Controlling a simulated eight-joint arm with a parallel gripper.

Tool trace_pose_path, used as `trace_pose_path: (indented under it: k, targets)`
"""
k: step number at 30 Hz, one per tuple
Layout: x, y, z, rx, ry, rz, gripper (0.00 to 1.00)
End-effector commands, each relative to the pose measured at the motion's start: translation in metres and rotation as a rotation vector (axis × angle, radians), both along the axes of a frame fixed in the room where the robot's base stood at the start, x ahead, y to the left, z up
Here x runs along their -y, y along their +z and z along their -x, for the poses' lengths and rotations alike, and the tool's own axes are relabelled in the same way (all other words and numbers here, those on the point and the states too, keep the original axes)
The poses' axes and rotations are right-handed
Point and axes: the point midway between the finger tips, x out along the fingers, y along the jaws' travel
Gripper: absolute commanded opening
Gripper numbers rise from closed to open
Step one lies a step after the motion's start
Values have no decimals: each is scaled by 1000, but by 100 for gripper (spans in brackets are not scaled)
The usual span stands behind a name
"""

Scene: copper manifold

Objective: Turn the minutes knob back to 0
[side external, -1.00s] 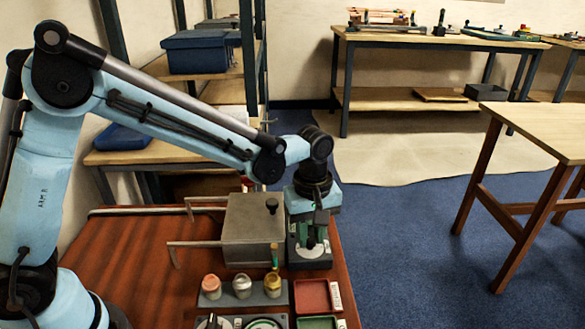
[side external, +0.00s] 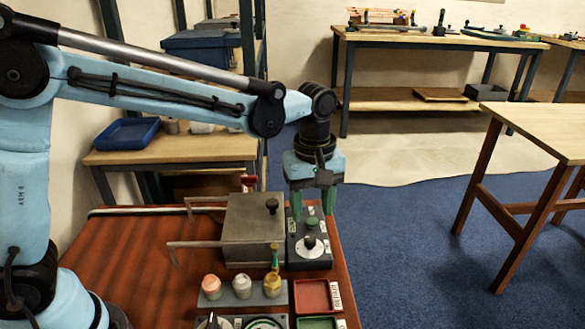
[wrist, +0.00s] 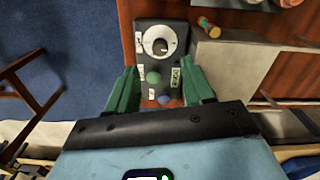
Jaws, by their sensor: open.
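The dark control box (side external: 308,259) stands at the right edge of the red-brown table. Its dial knob (side external: 310,243), dark on a round white scale, shows in the wrist view (wrist: 158,46) too. The markings are too small to read, so I cannot tell the setting or confirm which control is labelled minutes. A green button (wrist: 153,77) and a blue button (wrist: 165,99) sit on the same box. My gripper (side external: 312,212) is open and empty above the box's far part. In the wrist view, its green fingers straddle the button area, with the dial beyond the fingertips.
A grey metal box (side external: 252,230) with a black lid knob and long handles stands close on the left. In front are a rack of several small jars (side external: 242,290), a red tray (side external: 312,297) and a green tray (side external: 317,322).

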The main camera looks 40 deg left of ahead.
Motion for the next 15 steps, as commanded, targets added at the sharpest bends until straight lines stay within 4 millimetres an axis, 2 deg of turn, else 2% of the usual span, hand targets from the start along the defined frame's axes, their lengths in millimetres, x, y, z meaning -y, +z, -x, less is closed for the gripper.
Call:
trace_pose_path:
  k: [6,15]
  targets:
    - [0,34,0,0,0,0,52]
    - [0,50,0,0,0,0,52]
